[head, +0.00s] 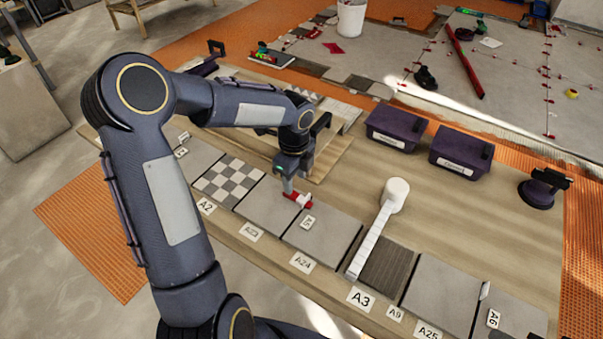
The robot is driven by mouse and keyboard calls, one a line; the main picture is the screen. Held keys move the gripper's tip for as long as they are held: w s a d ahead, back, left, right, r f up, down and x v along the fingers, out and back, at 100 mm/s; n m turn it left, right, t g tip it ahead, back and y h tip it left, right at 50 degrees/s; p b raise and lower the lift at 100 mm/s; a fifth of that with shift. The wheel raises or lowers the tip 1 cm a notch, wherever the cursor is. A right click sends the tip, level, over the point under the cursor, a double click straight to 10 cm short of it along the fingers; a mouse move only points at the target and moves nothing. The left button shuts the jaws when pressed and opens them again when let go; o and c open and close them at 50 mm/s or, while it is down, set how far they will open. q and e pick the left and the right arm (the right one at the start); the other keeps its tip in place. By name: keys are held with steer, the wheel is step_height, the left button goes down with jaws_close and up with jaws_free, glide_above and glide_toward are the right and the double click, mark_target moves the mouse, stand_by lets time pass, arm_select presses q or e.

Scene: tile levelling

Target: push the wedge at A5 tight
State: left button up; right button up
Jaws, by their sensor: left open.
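My left gripper (288,188) reaches down over the row of tiles, its fingers at a small red wedge (292,204). The wedge lies at the joint between a grey tile (265,203) and the grey tile to its right (325,235), with a small white piece (305,199) beside it. A small turned label (308,223) lies on the right tile; its text is too small to read surely. The gripper is open; whether its fingers touch the wedge I cannot tell. My right gripper is out of view.
A checkered tile (228,181) lies to the left and a dark ribbed tile (388,262) to the right. Two dark purple boxes (395,127) (461,151) and a suction-cup tool (540,193) stand behind.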

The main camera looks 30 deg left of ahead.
mark_target(295, 195)
arm_select(q)
steer(key=shift+f, duration=2.8)
steer(key=shift+c, duration=0.4)
jaws_close()
steer(key=shift+o, duration=0.2)
jaws_free()
steer(key=shift+r, duration=0.15)
